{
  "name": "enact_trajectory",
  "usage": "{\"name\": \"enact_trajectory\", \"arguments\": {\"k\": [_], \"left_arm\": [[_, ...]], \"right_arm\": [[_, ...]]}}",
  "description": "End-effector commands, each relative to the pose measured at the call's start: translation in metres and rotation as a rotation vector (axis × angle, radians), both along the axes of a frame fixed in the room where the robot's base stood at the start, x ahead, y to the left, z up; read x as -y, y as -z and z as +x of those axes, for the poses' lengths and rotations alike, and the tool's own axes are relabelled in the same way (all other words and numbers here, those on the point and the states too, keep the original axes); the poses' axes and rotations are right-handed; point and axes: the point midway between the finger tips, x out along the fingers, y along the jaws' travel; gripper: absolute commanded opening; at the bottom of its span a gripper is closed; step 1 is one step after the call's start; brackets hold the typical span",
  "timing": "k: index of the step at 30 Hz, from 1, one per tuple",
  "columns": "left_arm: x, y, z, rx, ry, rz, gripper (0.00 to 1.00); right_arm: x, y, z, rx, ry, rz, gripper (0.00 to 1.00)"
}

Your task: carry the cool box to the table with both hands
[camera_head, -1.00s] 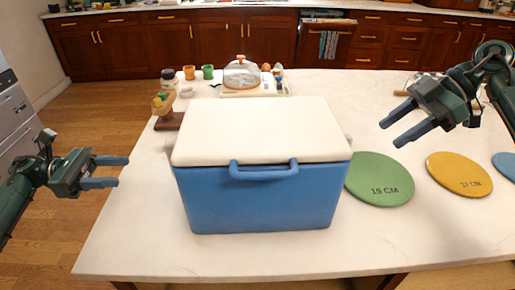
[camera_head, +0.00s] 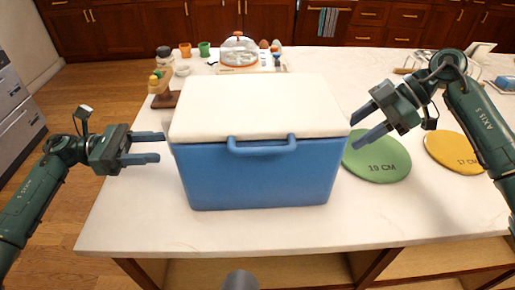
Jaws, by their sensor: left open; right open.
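The cool box (camera_head: 262,175) is blue with a white lid (camera_head: 262,106) and a blue handle across its front. It stands upright on the pale table (camera_head: 240,232), near the front edge. My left gripper (camera_head: 162,146) is open and empty, just left of the box's upper left side. My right gripper (camera_head: 356,129) is open, with its fingertips close to the box's upper right edge. I cannot tell whether the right fingers touch the box.
The table front is clear.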

Motion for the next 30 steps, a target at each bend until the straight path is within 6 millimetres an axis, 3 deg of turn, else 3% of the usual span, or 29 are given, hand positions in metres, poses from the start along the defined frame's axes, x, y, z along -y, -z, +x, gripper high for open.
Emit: {"name": "enact_trajectory", "arguments": {"k": [3,9,20,30], "left_arm": [[0.020,0.000,-0.001,0.002,0.002,-0.002,0.47],[0.039,0.000,0.000,0.000,0.001,-0.001,0.47],[0.043,0.000,0.000,0.000,-0.001,0.000,0.47],[0.042,0.000,0.000,0.000,-0.001,0.000,0.21]], "right_arm": [[-0.015,0.014,-0.001,-0.002,-0.002,0.002,0.47],[-0.028,0.027,0.000,-0.001,-0.001,0.000,0.47],[-0.030,0.030,0.000,0.000,0.000,0.000,0.47],[-0.030,0.030,0.000,0.000,0.000,-0.001,0.21]]}}
